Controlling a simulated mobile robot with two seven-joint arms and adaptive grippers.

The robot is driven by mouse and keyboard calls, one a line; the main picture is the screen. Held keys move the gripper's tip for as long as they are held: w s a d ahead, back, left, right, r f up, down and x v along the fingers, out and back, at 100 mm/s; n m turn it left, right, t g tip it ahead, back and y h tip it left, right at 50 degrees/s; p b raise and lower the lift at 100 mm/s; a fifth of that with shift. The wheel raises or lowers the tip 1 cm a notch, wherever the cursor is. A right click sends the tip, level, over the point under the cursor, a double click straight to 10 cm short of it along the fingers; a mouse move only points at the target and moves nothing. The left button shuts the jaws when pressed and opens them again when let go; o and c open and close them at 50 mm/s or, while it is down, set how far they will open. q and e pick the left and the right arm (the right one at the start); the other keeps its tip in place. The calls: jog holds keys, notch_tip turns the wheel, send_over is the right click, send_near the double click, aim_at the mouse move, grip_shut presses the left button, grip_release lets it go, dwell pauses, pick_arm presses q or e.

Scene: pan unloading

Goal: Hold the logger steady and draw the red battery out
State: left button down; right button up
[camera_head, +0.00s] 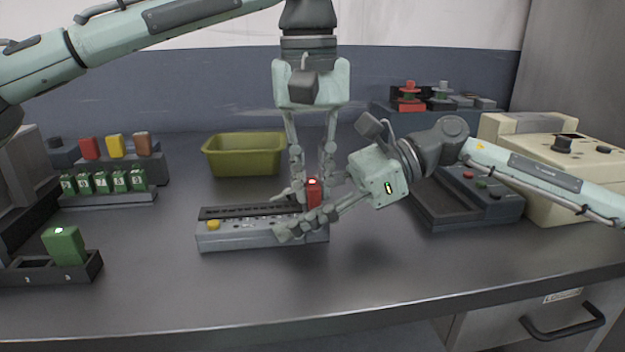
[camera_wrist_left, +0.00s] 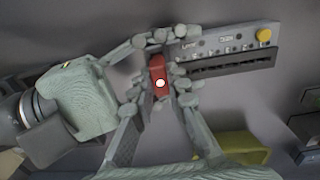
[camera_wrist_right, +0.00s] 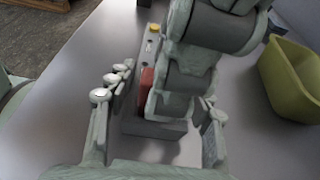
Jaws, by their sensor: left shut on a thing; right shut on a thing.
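The logger (camera_head: 228,238) is a long grey box with a yellow button, lying on the bench; it also shows in the left wrist view (camera_wrist_left: 228,42) and right wrist view (camera_wrist_right: 151,46). My left gripper (camera_head: 312,188) points down over its right end, shut on the upright red battery (camera_head: 314,193). The battery shows between its fingers in the left wrist view (camera_wrist_left: 158,76). My right gripper (camera_head: 290,212) reaches in from the right and is shut on the logger across its right end. Fingers hide the battery's lower end, so I cannot tell how deep it sits.
An olive bin (camera_head: 243,155) stands behind the logger. A rack of green batteries (camera_head: 108,183) and a black holder with a green block (camera_head: 66,247) are at left. A beige machine (camera_head: 560,165) and a dark tray device (camera_head: 465,205) are at right. The front bench is clear.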

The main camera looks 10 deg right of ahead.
pick_arm(q)
jog(key=shift+r, duration=0.15)
jog(key=shift+a+r, duration=0.1)
jog(key=shift+r, duration=2.15)
pick_arm(e)
jog(key=o, duration=1.5)
